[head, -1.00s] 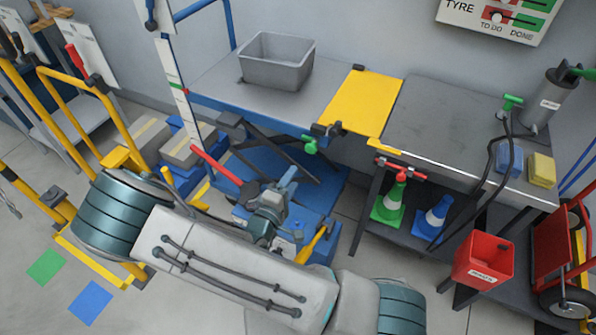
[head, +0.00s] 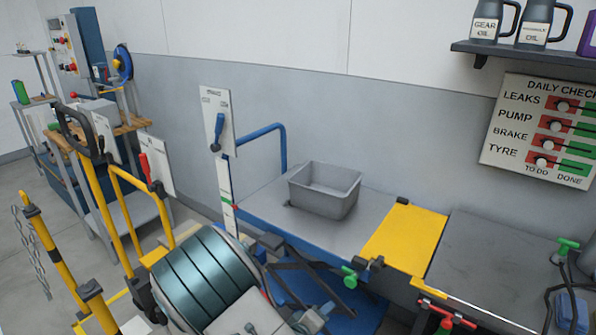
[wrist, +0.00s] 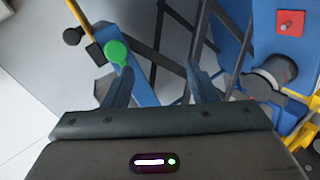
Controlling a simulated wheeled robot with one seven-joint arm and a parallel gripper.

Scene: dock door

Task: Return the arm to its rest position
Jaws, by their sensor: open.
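My gripper (wrist: 160,88) shows in the wrist view with its two dark fingers apart and nothing between them. Beyond the fingers are the dark crossed legs and blue frame of the lift table (wrist: 232,40). A green knob (wrist: 117,52) on the blue frame is just past the left finger. In the head view my arm fills the lower middle, in front of the lift table (head: 262,212), and the gripper itself cannot be made out there.
A grey bin (head: 322,190) stands on the lift table. A yellow plate (head: 404,236) bridges it to the dark bench (head: 495,262). Yellow rails (head: 122,215) stand close at the left. A daily check board (head: 541,130) hangs on the wall.

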